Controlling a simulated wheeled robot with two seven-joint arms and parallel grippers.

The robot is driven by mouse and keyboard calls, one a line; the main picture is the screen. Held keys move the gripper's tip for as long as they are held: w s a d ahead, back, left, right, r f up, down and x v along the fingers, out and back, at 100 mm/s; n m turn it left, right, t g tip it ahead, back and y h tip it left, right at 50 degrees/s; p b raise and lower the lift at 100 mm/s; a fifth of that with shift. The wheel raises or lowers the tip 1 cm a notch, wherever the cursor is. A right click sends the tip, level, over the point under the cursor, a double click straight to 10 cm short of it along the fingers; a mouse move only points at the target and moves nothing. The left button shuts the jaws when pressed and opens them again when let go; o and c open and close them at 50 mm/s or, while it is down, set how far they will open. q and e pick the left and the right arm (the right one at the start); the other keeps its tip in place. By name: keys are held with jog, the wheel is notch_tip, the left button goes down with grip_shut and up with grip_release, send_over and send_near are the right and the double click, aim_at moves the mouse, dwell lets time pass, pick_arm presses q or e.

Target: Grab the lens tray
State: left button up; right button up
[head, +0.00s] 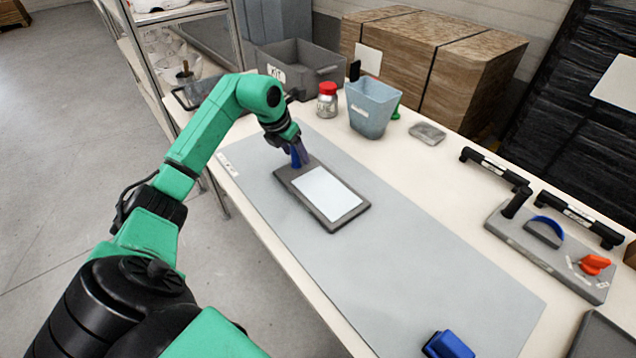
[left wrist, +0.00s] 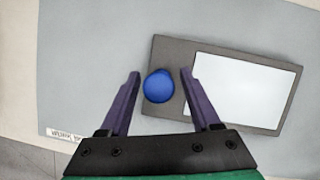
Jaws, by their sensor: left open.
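The lens tray is a flat dark grey tray (head: 359,212) with a white panel, lying on the grey mat in the head view. The left wrist view also shows the tray (left wrist: 240,57), with a round blue knob (left wrist: 158,87) on its panel-free end. My left gripper (head: 301,162) is over that far-left end of the tray. In the left wrist view its open purple fingers (left wrist: 160,74) appear on either side of the knob, with visible gaps. I cannot tell how high they are above it. The gripper hides the knob in the head view. My right gripper is not in view.
A grey bin (head: 300,65), a red-capped jar (head: 327,103) and a blue-grey cup (head: 371,108) stand behind the mat. A grey board (head: 545,255) with parts lies at right. A blue object (head: 448,345) is at the near edge. The mat's middle (head: 420,265) is clear.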

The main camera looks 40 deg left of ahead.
pick_arm(q)
jog(key=shift+w+f, duration=0.1)
jog(key=shift+f, duration=0.1)
grip_shut()
